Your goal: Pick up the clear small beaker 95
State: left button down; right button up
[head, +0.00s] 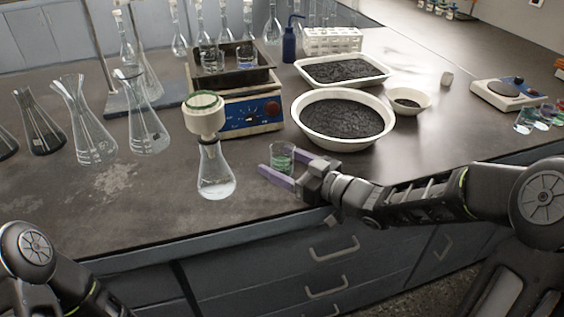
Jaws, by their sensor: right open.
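A clear small beaker (282,157) with a greenish tint stands on the dark bench top near its front edge. My right gripper (270,162) reaches in from the right, low over the bench. Its two purple fingers are open, one on the near side of the beaker and one on the far side, so the beaker is between them. I cannot tell whether either finger touches the glass. Part of the beaker's base is hidden by the near finger. My left arm shows at the lower left, but its gripper is out of view.
A flask with a filter funnel (214,172) stands just left of the beaker. A white bowl of dark grains (343,143) is behind it to the right. The shaker with a blue panel (250,112) stands farther back. Several empty flasks (85,125) stand at left.

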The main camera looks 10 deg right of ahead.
jog(key=shift+c, duration=0.4)
jog(key=c, duration=1.4)
jog(key=shift+r, duration=0.15)
jog(key=shift+c, duration=0.2)
notch_tip(320, 180, up, 10)
jog(key=p, duration=0.3)
dwell(0.4)
dwell(0.5)
notch_tip(320, 180, up, 5)
jog(key=p, duration=0.5)
